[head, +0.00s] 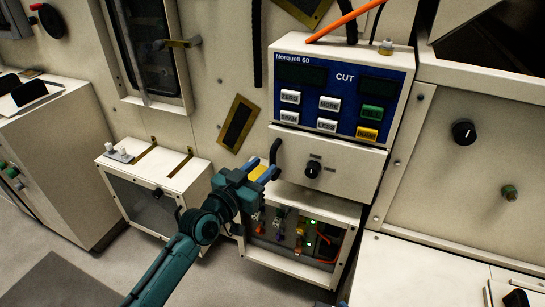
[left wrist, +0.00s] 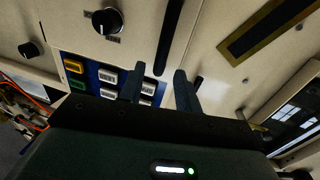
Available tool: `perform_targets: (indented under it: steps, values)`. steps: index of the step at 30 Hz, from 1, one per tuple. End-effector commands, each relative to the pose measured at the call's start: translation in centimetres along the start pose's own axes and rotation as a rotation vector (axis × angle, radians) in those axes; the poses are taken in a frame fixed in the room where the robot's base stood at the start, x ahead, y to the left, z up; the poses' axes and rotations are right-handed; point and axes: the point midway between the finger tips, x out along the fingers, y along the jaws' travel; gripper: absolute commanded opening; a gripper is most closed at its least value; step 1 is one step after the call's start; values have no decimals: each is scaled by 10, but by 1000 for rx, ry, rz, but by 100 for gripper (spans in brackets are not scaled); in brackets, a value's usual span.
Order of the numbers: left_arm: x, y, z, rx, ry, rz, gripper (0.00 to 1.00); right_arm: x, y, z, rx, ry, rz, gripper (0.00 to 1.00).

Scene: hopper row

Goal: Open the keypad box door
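The keypad box (head: 285,48) is a pale box marked Norquell 60, with a blue panel of white, green and yellow buttons on its front. Below the buttons is a white door panel (head: 345,172) with a black knob (head: 312,169) and an upright black bar handle (head: 275,152) at its left edge. The handle (left wrist: 177,35) and knob (left wrist: 107,20) also show in the left wrist view. My left gripper (head: 268,171) is at the handle's lower end, fingers apart. In the left wrist view the handle's end lies between the fingertips (left wrist: 160,80); contact is unclear. My right gripper is out of view.
Below the door is a lit compartment (head: 253,252) with coloured parts and wires. A low windowed box (head: 190,180) stands to its left. A cabinet with a knob (head: 464,133) is at the right. An orange cable (head: 345,18) runs over the keypad box.

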Motion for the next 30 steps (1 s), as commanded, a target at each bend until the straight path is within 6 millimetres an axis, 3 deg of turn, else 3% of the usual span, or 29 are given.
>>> perform_targets:
  steps: [3, 9, 21, 30]
  values:
    - [24, 0, 0, -1, 1, 0, 33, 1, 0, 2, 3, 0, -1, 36]
    - [48, 0, 0, 0, 1, 0, 33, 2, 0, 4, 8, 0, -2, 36]
    - [54, 0, 0, 0, 0, 0, 33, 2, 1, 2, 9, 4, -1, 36]
    - [54, 0, 0, 0, 0, 0, 10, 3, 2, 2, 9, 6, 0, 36]
